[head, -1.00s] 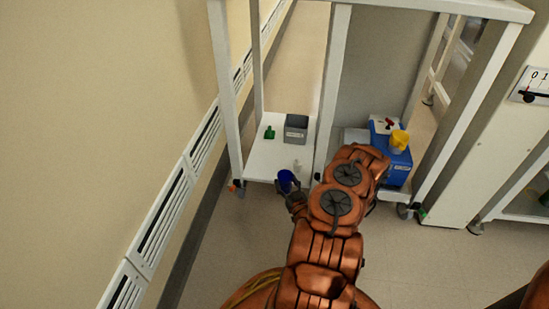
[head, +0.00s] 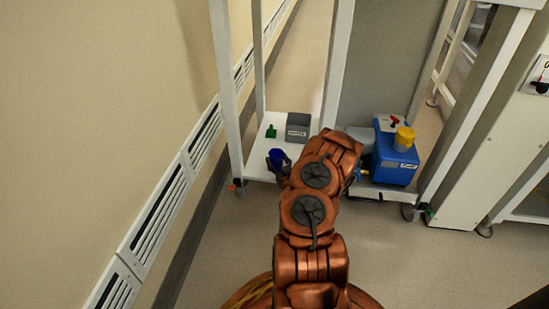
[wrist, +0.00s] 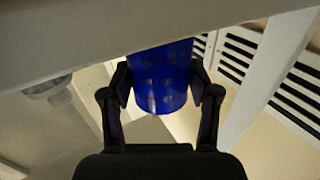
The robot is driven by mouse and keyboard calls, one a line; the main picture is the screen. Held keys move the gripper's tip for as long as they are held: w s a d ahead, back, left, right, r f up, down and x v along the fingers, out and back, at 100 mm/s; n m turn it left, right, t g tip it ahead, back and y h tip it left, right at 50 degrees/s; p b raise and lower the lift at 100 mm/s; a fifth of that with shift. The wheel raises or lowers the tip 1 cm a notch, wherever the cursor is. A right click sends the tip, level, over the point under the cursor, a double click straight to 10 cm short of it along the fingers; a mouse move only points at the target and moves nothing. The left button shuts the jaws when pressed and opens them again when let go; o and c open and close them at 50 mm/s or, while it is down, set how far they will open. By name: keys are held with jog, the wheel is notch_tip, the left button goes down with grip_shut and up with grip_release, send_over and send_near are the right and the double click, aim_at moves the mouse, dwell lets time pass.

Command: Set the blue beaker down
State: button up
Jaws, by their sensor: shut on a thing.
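The blue beaker (head: 277,155) is in my gripper (head: 279,161) at the front edge of the low white shelf (head: 262,172). In the wrist view the blue beaker (wrist: 160,85) sits between the two dark fingers of my gripper (wrist: 162,92), which are shut on its sides. The beaker looks upright in the head view. A pale edge crosses the top of the wrist view and hides part of the beaker. I cannot tell whether the beaker's base touches the shelf.
A grey box (head: 298,127) and a small green item (head: 271,131) stand farther back on the shelf. White posts (head: 225,90) frame the shelf. Bare shelf shows around the beaker.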

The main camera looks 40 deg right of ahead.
aim_at(274, 154)
jog(key=b+x, duration=0.1)
jog(key=x, duration=0.2)
jog(key=shift+w+f+b, duration=0.2)
jog(key=shift+b, duration=0.2)
jog(key=shift+d+b, duration=0.15)
jog(key=shift+b, duration=0.25)
jog(key=shift+r, duration=0.1)
jog(key=o, duration=0.9)
jog(key=shift+o, duration=0.2)
